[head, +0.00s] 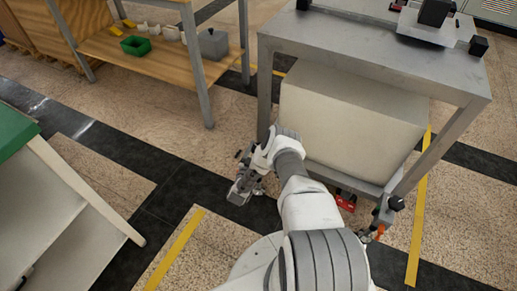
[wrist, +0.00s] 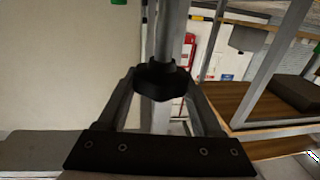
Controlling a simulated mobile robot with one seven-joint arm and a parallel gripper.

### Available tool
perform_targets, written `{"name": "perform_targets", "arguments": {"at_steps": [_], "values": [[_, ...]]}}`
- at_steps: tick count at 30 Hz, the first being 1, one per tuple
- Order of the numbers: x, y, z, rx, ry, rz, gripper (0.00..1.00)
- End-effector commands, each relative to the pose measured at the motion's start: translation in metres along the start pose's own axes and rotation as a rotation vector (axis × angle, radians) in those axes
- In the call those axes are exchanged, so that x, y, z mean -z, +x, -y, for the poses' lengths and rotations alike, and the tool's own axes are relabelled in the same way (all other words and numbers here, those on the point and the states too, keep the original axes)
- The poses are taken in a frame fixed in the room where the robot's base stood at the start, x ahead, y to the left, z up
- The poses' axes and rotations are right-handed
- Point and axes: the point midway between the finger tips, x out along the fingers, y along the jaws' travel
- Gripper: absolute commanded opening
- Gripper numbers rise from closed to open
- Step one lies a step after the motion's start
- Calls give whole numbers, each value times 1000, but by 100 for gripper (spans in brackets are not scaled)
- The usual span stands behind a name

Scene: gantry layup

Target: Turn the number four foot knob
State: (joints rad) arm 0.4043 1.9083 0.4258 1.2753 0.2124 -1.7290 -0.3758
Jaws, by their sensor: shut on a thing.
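The foot knob (wrist: 162,82) is black and lobed. In the wrist view it sits around a grey metal leg post (wrist: 168,35). My gripper (wrist: 163,92) has one finger on each side of the knob and is shut on it. In the head view my gripper (head: 246,186) is low beside the near left leg of the grey metal table (head: 380,62). The knob cannot be made out clearly there. Another black knob (head: 396,203) shows at the foot of the table's near right leg. No number is readable on either knob.
A large pale block (head: 350,120) fills the space under the table. Red parts (head: 345,200) lie low by its front edge. A wooden workbench (head: 150,48) with a green bin (head: 136,45) stands at back left. Floor between is clear.

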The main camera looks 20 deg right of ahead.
Motion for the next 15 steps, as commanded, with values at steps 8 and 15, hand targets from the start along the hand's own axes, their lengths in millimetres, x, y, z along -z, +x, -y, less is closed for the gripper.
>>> {"name": "perform_targets", "arguments": {"at_steps": [8, 15], "values": [[0, 1, 1, -134, 3, -1, 12], [0, 1, 1, -178, 2, -1, 12]]}}
